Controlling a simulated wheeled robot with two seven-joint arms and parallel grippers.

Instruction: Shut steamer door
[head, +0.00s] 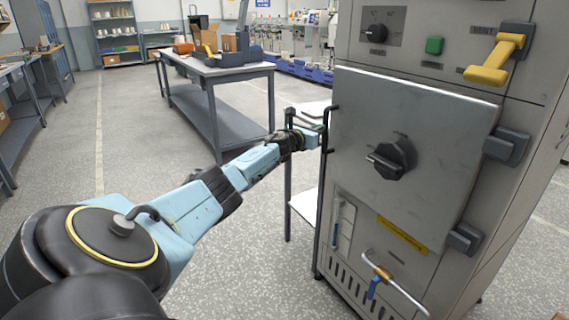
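The steamer (478,190) is a tall grey cabinet on the right. Its door (370,108) is a flat grey panel with a black knob (392,158) in the middle. Black hinge-like blocks (507,147) sit by its right edge. The door lies close to the front; whether a small gap remains at its left edge I cannot tell. My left gripper (318,137) is at the door's left edge, beside a black bar-shaped handle (329,128). Its fingers are small and partly hidden, so contact and opening cannot be told. My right gripper is out of view.
A yellow lever (495,62) and a green button (434,45) are above the door. A pipe with a blue-handled valve (374,287) sticks out below. A small stand (303,205) is behind my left gripper. A workbench (213,68) stands farther back. The floor at left is clear.

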